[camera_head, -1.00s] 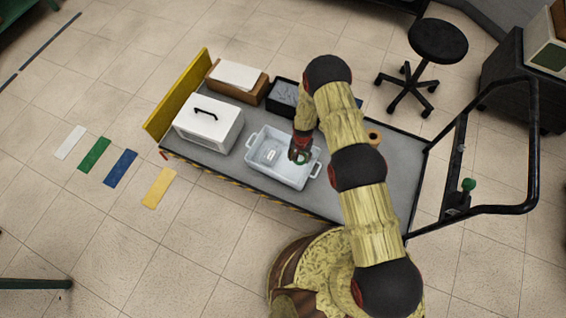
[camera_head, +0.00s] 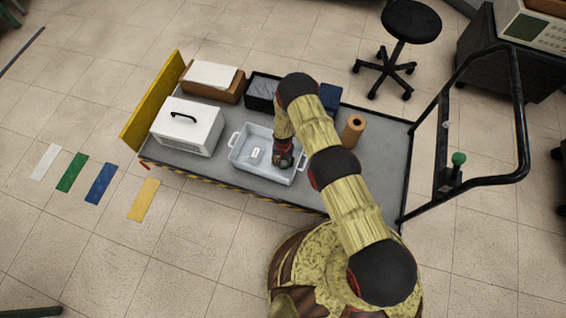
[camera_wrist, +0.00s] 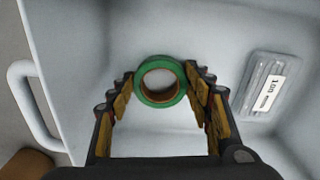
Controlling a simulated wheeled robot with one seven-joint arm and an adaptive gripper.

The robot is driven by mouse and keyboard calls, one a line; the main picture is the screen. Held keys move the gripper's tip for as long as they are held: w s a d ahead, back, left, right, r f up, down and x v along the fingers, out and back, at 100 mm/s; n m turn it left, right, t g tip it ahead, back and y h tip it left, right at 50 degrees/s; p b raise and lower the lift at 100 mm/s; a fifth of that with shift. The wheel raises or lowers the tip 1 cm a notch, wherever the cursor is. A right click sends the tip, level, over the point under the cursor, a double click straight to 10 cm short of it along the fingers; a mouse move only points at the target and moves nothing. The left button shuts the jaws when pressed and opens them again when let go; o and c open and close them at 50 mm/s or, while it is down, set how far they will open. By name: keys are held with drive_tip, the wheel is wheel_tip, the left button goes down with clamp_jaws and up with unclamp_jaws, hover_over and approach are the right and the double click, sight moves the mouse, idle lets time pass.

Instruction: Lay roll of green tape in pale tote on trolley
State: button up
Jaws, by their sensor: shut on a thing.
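The roll of green tape (camera_wrist: 161,82) is between the two fingers of my gripper (camera_wrist: 162,88) in the wrist view, with the fingertips against its sides. The pale tote (camera_head: 246,135) stands on the trolley (camera_head: 385,150). My gripper (camera_head: 284,163) is inside the tote's outline at its right part in the head view, where the tape is mostly hidden by the gripper. In the wrist view the tote's pale inside (camera_wrist: 130,40) fills most of the picture. I cannot tell whether the tape touches the tote floor.
A small labelled item (camera_wrist: 264,88) lies in the tote, beside the tape. On the trolley stand a white box with a black handle (camera_head: 187,128), a brown box (camera_head: 208,85), a black bin (camera_head: 262,92) and an orange-brown roll (camera_head: 353,130). The trolley's right part is mostly clear.

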drive_tip(key=shift+r, duration=0.1)
drive_tip(key=o, duration=1.1)
drive_tip(key=shift+o, duration=0.2)
